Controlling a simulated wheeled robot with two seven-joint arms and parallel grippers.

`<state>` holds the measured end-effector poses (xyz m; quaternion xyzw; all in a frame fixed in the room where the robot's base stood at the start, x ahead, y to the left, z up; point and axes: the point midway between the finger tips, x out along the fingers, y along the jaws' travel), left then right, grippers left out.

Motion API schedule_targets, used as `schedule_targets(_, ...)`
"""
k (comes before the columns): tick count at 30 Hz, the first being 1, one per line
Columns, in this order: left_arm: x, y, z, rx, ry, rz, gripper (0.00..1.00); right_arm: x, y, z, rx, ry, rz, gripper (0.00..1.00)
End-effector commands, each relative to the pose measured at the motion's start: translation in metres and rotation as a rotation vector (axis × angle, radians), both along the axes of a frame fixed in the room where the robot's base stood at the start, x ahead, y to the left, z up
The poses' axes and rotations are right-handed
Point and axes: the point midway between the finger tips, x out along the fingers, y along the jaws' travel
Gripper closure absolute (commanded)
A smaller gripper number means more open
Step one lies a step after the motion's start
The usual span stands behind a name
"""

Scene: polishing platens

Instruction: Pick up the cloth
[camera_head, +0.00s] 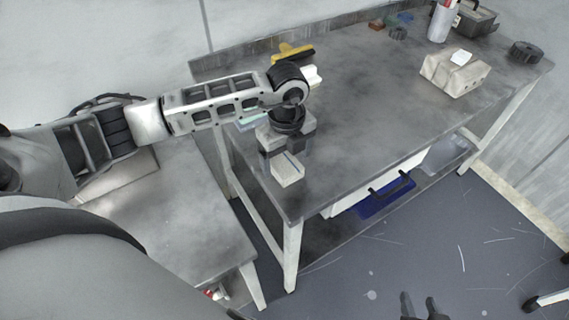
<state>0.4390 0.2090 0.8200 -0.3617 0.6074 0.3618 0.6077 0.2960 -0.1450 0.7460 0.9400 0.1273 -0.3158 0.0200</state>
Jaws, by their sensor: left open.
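My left gripper (286,152) reaches down over the near left corner of the grey workbench (350,120). It is open. A small pale block-like piece (288,170) shows at its fingertips; I cannot tell whether it is a folded cloth or part of the gripper. A flat pale green piece (248,118) lies on the bench behind my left arm and is partly hidden; it may be the cloth. The dark two-pronged tips of my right gripper (420,308) show at the bottom edge, over the floor, with a gap between them.
A yellow-handled brush (292,52) lies at the back left. The bench middle is clear. A lower table (180,215) stands at left.

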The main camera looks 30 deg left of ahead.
Motion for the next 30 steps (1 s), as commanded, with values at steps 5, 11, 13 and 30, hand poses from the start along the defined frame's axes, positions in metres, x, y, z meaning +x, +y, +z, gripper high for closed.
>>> schedule_targets(5,0.001,0.001,-0.023,0.000,0.001,0.000,0.18,0.002,0.000,0.001,0.003,-0.004,-0.005,0.64)
schedule_targets(11,0.001,0.001,-0.027,0.000,0.000,-0.001,0.18,0.006,0.000,0.003,0.002,-0.012,-0.006,0.64)
schedule_targets(13,0.001,0.001,-0.027,0.000,0.000,-0.001,0.18,0.006,0.000,0.003,0.003,-0.012,-0.006,0.64)
schedule_targets(30,0.001,0.001,-0.024,0.000,-0.001,0.000,0.67,0.004,-0.002,0.002,-0.005,-0.006,-0.002,0.64)
